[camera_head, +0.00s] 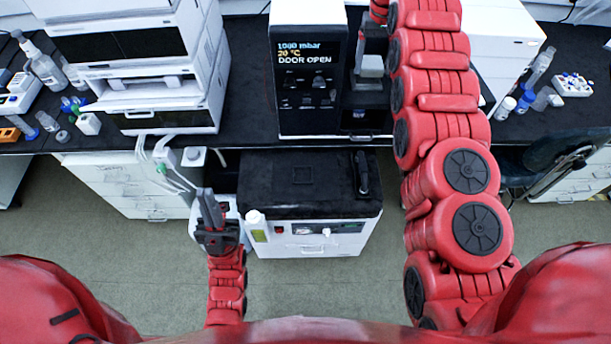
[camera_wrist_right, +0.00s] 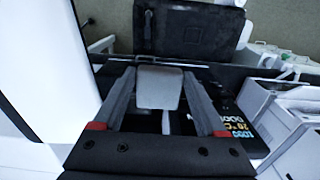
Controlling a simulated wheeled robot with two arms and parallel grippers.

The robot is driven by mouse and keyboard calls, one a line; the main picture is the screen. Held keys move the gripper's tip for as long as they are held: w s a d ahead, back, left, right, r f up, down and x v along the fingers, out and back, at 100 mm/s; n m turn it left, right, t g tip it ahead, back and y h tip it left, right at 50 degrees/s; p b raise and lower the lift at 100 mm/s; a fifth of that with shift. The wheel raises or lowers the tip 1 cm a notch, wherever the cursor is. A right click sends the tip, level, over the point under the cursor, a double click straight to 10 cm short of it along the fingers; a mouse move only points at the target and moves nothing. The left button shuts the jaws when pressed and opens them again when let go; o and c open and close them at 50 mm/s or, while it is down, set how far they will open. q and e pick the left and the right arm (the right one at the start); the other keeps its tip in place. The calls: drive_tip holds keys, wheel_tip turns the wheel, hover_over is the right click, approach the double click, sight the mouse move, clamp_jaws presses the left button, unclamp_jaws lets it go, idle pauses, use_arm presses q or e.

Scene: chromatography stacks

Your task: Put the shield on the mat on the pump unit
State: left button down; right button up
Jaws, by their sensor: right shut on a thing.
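My right gripper (camera_head: 372,44) is in front of the instrument with the lit display. In the right wrist view its fingers (camera_wrist_right: 158,74) are shut on a pale grey, block-like piece, the shield (camera_wrist_right: 158,90). It also shows in the head view (camera_head: 371,66), held at the dark bay to the right of the display. The pump unit (camera_head: 312,240) is the low white box with a black top below the bench edge. A small dark square mat (camera_head: 302,175) lies on that top, bare. My left gripper (camera_head: 210,200) is left of the pump unit, fingers together and empty.
The instrument's display (camera_head: 305,75) reads "DOOR OPEN". A dark handle-like part (camera_head: 363,175) stands at the right of the pump unit's top. A white-capped bottle (camera_head: 256,222) stands at its front left. A stacked white instrument (camera_head: 150,60) is at left.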

drive_tip(key=shift+a, duration=0.2)
drive_tip(key=shift+s+f, duration=0.1)
drive_tip(key=shift+s, duration=0.05)
idle(0.3)
